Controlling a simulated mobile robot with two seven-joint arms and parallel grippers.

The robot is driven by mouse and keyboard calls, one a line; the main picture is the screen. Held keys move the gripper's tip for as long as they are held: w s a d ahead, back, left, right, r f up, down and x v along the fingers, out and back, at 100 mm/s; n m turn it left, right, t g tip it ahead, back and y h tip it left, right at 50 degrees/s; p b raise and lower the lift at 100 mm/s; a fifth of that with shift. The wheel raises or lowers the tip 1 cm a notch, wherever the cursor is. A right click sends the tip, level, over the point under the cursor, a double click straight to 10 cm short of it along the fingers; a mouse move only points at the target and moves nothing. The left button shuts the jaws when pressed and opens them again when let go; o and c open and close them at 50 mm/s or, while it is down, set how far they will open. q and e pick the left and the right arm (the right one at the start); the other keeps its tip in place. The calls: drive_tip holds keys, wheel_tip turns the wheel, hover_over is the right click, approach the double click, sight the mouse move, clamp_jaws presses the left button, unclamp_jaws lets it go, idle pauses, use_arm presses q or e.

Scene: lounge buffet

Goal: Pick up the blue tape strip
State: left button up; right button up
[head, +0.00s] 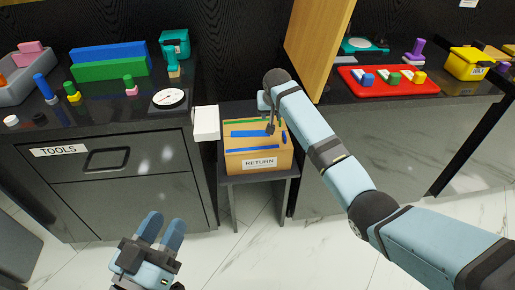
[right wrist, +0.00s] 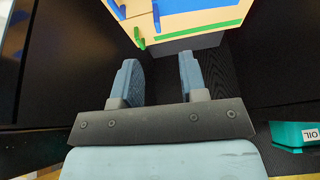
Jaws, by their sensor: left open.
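A light wooden box labelled RETURN (head: 232,165) stands on a small dark stand. Two long blue strips lie on its top, one toward the back (head: 250,133) and one along the front (head: 253,150); I cannot tell which is the tape strip. The box also shows at the top of the right wrist view (right wrist: 125,8), with a blue strip (right wrist: 195,5) cut off by the edge. My right gripper (right wrist: 157,72) is open, its fingers apart with nothing between them; in the head view my arm partly covers it above the box. My left gripper (head: 163,219) is open and empty above the floor.
A green strip (head: 247,121) and a short blue piece (head: 284,138) are also on the box. A white box (head: 206,123) adjoins it on the left. The TOOLS drawer counter (head: 130,190) and the counter with a red tray (head: 388,89) flank the stand. Floor in front is clear.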

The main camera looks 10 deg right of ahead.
drive_tip(key=b+x, duration=0.1)
drive_tip(key=x, duration=0.1)
drive_tip(key=w+b+x, duration=0.1)
drive_tip(key=b+x, duration=0.1)
drive_tip(key=x, duration=0.1)
drive_tip(key=b+x, duration=0.1)
drive_tip(key=x, duration=0.1)
drive_tip(key=shift+w+d, duration=0.2)
drive_tip(key=shift+w, duration=0.25)
drive_tip(key=b+x, duration=0.4)
drive_tip(key=shift+d+f, duration=0.2)
drive_tip(key=shift+w+f, duration=0.25)
drive_tip(key=shift+f, duration=0.2)
use_arm(q)
wheel_tip(320, 180, down, 10)
drive_tip(key=m+g, duration=0.1)
drive_tip(key=g, duration=0.2)
drive_tip(key=shift+w+d+m, duration=0.2)
drive_tip(key=shift+d+m, duration=0.1)
drive_tip(key=shift+d, duration=0.1)
use_arm(e)
drive_tip(key=shift+c, duration=0.4)
clamp_jaws()
